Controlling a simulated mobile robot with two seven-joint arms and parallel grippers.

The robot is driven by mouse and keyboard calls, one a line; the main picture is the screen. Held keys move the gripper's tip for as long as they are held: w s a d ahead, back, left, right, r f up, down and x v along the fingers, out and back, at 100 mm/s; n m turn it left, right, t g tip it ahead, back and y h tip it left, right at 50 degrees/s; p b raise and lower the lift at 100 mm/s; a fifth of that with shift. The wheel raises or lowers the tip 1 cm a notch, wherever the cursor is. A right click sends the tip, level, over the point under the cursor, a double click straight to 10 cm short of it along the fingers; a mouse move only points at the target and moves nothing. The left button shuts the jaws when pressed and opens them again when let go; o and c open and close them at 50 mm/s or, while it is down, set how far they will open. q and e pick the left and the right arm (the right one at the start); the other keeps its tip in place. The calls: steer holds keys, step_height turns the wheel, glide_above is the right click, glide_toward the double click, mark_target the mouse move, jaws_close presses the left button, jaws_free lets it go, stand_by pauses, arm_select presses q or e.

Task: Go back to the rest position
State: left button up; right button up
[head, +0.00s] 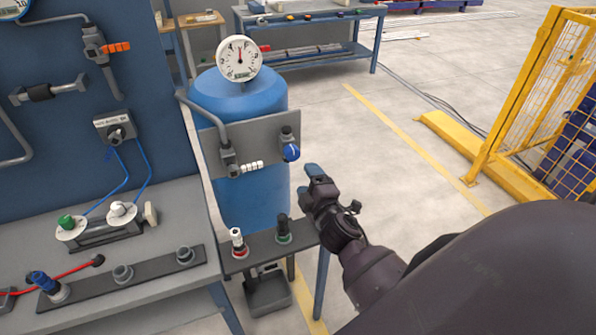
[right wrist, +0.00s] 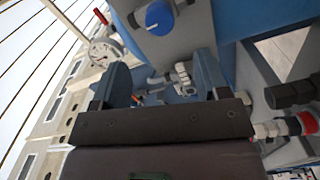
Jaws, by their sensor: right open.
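My right gripper (head: 307,182) reaches in from the lower right of the head view, beside the blue tank (head: 238,195) and above the right end of a small shelf (head: 265,249). In the right wrist view its two blue fingers (right wrist: 161,78) stand apart with nothing between them. A blue knob (head: 291,152) on the tank's grey plate is up and left of the gripper, and apart from it. The knob also shows beyond the fingers in the right wrist view (right wrist: 159,18). My left gripper is not in view.
The shelf carries a white-and-red fitting (head: 238,241) and a dark green-based fitting (head: 283,229) close below the gripper. A workbench (head: 178,216) and blue panel (head: 70,110) are at left. A yellow fence (head: 535,90) stands at right. Open floor (head: 400,120) lies between.

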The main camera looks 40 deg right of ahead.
steer(key=s+a+f+m+g+y, duration=0.2)
steer(key=s+a+f+m, duration=0.1)
steer(key=s+f+m, duration=0.2)
steer(key=s+a+f+m+g+y, duration=0.2)
steer(key=s+f+m, duration=0.4)
steer(key=s+f, duration=0.3)
steer(key=s+a+g, duration=0.1)
steer(key=s+a, duration=0.1)
steer(key=s, duration=0.1)
steer(key=shift+s+a+f+g, duration=0.15)
steer(key=shift+s+a+g, duration=0.15)
steer(key=shift+s, duration=0.1)
